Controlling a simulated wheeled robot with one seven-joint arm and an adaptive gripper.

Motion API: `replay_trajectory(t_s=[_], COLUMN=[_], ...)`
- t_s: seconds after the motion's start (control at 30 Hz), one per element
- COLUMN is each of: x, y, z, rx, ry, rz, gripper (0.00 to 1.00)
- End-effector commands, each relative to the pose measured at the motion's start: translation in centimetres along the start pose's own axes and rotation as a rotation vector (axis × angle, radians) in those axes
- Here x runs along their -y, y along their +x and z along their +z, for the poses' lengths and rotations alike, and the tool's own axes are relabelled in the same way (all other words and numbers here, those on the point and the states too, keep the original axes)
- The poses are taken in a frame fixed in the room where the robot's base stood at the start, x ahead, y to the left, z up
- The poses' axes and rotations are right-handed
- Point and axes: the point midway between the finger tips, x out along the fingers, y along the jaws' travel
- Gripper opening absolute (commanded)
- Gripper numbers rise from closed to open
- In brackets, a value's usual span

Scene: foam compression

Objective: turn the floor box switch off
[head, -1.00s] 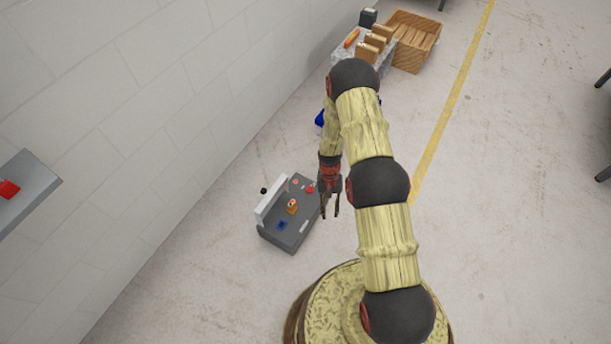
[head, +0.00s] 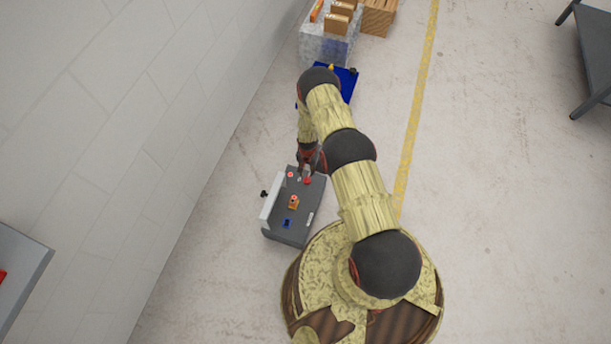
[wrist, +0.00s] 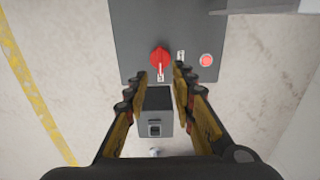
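The grey floor box (head: 290,222) stands on the floor beside the wall in the head view. Its red rotary switch (wrist: 159,59) shows in the wrist view near the box's edge, with a pale marked handle pointing toward my gripper. A round red button (wrist: 206,60) sits to the right of the switch on the box top. My gripper (wrist: 159,78) is open, with its fingers on either side of the switch handle's near end. Whether the fingers touch the handle I cannot tell. In the head view my gripper (head: 307,170) is over the box's far end.
A small grey block (wrist: 155,122) lies between and below my fingers in the wrist view. An orange item (head: 294,202) and a blue socket (head: 287,223) are on the box. A blue object (head: 348,82) and a crate (head: 380,18) stand farther back.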

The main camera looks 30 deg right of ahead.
Motion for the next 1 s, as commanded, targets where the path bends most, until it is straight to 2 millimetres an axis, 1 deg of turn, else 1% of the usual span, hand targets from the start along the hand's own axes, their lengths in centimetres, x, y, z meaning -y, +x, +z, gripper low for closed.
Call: replay_trajectory(t_s=[0.13, 0.4, 0.53, 0.7, 0.97, 1.0], x=[0.0, 0.0, 0.0, 0.0, 0.0, 0.0], y=[1.3, 5.5, 7.0, 7.7, 7.7, 7.7], z=[0.1, 0.1, 0.0, 0.1, 0.1, 0.1], rx=[0.001, 0.001, 0.0, 0.001, 0.001, 0.001], ry=[0.008, 0.007, 0.007, 0.007, 0.007, 0.007], rz=[0.0, 0.001, 0.0, 0.0, 0.001, 0.0], gripper=[0.25, 0.25, 0.25, 0.25, 0.25, 0.23])
